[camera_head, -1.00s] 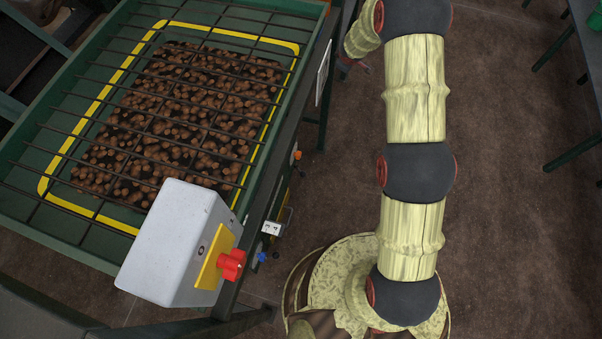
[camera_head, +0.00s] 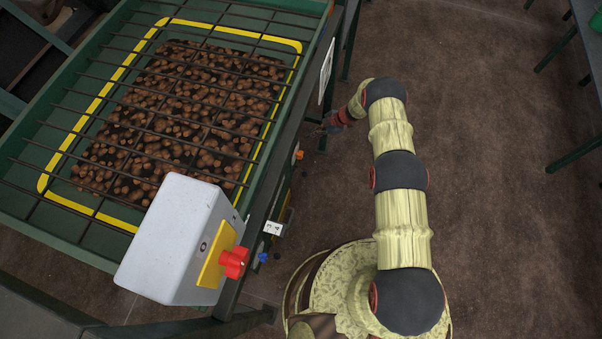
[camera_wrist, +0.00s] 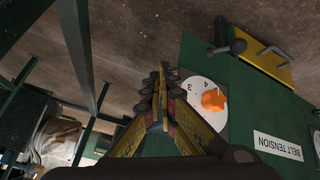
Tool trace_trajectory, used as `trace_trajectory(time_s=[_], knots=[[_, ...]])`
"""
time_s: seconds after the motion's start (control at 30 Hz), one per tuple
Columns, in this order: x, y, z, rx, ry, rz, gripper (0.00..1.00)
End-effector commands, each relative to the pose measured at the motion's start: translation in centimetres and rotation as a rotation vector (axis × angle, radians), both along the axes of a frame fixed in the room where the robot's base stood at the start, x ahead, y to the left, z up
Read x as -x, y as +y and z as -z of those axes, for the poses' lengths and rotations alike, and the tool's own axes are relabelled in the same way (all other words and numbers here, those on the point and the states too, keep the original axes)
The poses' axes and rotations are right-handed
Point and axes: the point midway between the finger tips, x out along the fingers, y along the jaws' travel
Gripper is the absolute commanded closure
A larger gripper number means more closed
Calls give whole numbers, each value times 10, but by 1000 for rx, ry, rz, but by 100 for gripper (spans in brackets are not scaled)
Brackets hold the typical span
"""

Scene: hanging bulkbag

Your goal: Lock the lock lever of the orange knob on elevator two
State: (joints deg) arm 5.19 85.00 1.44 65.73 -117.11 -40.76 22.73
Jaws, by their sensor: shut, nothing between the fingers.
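In the wrist view, an orange knob (camera_wrist: 213,99) sits on a white numbered dial (camera_wrist: 196,92) on a green panel. A dark round-ended lever (camera_wrist: 228,49) sticks out near the dial, beside a yellow bracket; I cannot tell if it is the lock lever, or its lock state. My gripper (camera_wrist: 158,85), with yellow and dark fingers, is shut and empty, left of the dial in the picture and apart from the knob. In the head view, my gripper (camera_head: 332,128) is small and blurred beside the machine. A small orange spot (camera_head: 299,155) shows on that side.
The yellow bracket (camera_wrist: 262,58) carries a bent grey handle. A label (camera_wrist: 277,146) reads BELT TENSION. In the head view, a grey box (camera_head: 172,240) with a red knob (camera_head: 234,262) stands at the corner of a green barred hopper (camera_head: 50,158).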

Motion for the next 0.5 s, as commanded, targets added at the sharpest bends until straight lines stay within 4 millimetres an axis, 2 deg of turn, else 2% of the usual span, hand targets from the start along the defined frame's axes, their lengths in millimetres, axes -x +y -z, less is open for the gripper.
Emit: trace_trajectory(time_s=[0.03,0.1,0.2,0.3,0.5], knots=[[19,7,13,-27,40,-72,100],[45,13,24,-57,98,-162,100],[75,14,33,-80,169,-257,100],[95,13,39,-91,219,-316,100],[110,11,42,-97,257,-357,100]])
